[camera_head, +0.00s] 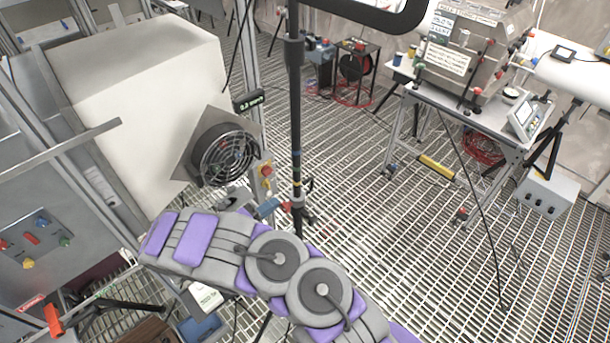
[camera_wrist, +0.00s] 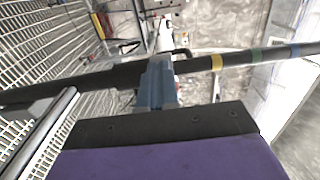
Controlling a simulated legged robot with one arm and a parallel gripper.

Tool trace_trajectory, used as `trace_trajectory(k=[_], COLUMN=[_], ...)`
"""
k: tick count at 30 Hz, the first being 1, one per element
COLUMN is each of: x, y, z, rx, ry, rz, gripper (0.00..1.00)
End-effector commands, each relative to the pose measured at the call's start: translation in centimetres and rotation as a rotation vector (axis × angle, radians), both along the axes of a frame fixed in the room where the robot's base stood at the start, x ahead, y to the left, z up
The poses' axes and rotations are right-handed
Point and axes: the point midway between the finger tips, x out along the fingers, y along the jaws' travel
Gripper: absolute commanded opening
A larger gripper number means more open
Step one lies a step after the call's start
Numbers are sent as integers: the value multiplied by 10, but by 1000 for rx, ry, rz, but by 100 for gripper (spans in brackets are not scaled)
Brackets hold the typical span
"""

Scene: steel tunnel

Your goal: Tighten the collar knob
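A black upright pole (camera_head: 296,120) with coloured bands stands in the middle of the head view. It crosses the wrist view (camera_wrist: 100,82) nearly sideways. A dark collar (camera_head: 298,205) sits low on it. A small red piece (camera_head: 287,206) beside the collar may be the knob, but it is too small to be sure. My gripper (camera_head: 270,207), with blue fingers, is at the pole's left, close to the collar. In the wrist view the blue fingers (camera_wrist: 159,84) overlap the pole and hide part of it. Finger gap and contact are not clear.
A white cabinet with a round fan (camera_head: 224,155) stands close on the left. A yellow box with a red button (camera_head: 265,172) is just above my gripper. A wheeled table (camera_head: 450,105) with equipment stands at right. The grated floor (camera_head: 400,250) between is mostly clear.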

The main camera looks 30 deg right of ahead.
Motion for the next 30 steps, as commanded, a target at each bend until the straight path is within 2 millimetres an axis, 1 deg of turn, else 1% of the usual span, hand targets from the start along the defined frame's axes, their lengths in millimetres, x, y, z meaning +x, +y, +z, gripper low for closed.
trace_trajectory(k=[1,17,26,30], x=[-4,-4,5,5], y=[-3,-3,0,6], z=[-1,-2,-5,-4], rx=[-1,-2,-1,-2], ry=[5,5,8,7], rz=[-13,-12,-10,-6], gripper=[0,0,0,0])
